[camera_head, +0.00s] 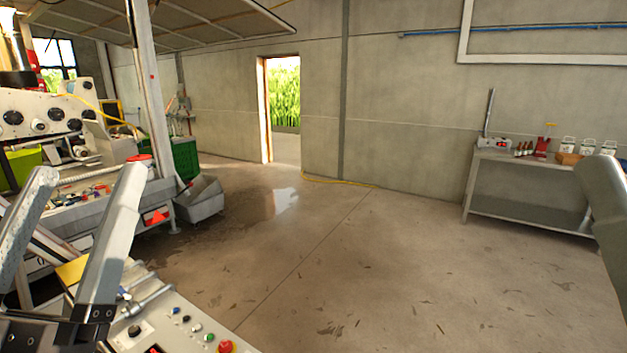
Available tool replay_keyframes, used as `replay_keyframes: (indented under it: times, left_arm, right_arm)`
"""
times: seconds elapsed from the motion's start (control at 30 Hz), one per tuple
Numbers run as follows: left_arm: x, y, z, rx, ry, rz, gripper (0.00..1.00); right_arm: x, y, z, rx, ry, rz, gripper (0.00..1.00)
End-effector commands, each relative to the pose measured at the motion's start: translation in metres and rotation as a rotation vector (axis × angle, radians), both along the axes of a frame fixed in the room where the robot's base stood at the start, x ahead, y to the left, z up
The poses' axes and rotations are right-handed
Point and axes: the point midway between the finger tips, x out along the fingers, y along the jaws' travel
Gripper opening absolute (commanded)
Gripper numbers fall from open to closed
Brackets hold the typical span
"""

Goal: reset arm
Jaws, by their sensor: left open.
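My left gripper (90,172) is at the lower left, with its two grey fingers pointing up and spread wide apart. It is open, and I see nothing held between the fingers. It stands in front of the press trailer (97,216) and beside a control panel (180,322) with coloured buttons and a red knob. The fingers hide part of the trailer's tabletop. A grey part at the right edge looks like my right arm; my right gripper is out of view.
A metal table (530,163) with bottles and small containers stands at the right wall. A grey bin (200,200) and a green crate (185,158) stand beside the trailer. The concrete floor (380,265) in the middle is clear up to an open doorway (284,105).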

Motion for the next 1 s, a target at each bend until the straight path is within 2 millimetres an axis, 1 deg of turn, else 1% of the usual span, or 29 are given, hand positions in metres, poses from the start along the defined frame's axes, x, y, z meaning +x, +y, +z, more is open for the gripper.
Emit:
replay_keyframes:
  times: [0.03,0.07,0.1,0.13,0.17,0.2,0.27,0.37,0.47,0.5,0.57,0.6,0.67,0.7,0.8,0.9,1.0]
  left_arm:
    - [-0.023,-0.006,0.019,0.005,-0.057,-0.015,1.0]
    - [-0.037,-0.007,0.027,0.013,-0.086,-0.015,1.0]
    - [-0.057,-0.008,0.031,0.03,-0.11,-0.014,1.0]
    - [-0.052,-0.011,0.026,0.064,-0.069,0.003,1.0]
    - [-0.05,-0.01,0.052,0.06,-0.069,0.002,1.0]
    - [-0.049,-0.01,0.066,0.058,-0.068,0.001,1.0]
    - [-0.049,-0.009,0.084,0.057,-0.068,0.002,1.0]
    - [-0.048,-0.009,0.116,0.057,-0.067,0.002,1.0]
    - [-0.048,-0.009,0.155,0.057,-0.067,0.002,1.0]
    - [-0.048,-0.009,0.173,0.057,-0.067,0.002,1.0]
    - [-0.048,-0.009,0.203,0.057,-0.066,0.002,1.0]
    - [-0.048,-0.009,0.223,0.057,-0.066,0.002,1.0]
    - [-0.048,-0.009,0.254,0.056,-0.066,0.003,1.0]
    - [-0.048,-0.009,0.273,0.056,-0.066,0.003,1.0]
    - [-0.048,-0.009,0.315,0.056,-0.066,0.003,1.0]
    - [-0.047,-0.009,0.342,0.056,-0.065,0.003,1.0]
    - [-0.047,-0.009,0.355,0.056,-0.065,0.003,1.0]
  right_arm:
    - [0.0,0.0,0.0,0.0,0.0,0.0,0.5]
    - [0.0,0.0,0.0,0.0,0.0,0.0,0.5]
    - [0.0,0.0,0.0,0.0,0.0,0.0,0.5]
    - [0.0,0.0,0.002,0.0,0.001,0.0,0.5]
    - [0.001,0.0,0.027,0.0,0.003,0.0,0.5]
    - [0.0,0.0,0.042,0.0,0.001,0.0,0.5]
    - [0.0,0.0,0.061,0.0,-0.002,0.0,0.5]
    - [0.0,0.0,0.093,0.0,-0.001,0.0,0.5]
    - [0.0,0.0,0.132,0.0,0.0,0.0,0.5]
    - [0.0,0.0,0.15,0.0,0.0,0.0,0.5]
    - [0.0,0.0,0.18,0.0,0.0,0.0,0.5]
    - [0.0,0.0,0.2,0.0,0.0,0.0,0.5]
    - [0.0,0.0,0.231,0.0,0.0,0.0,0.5]
    - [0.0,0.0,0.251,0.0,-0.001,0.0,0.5]
    - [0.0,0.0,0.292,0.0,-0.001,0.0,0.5]
    - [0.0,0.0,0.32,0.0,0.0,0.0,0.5]
    - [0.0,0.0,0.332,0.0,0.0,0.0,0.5]
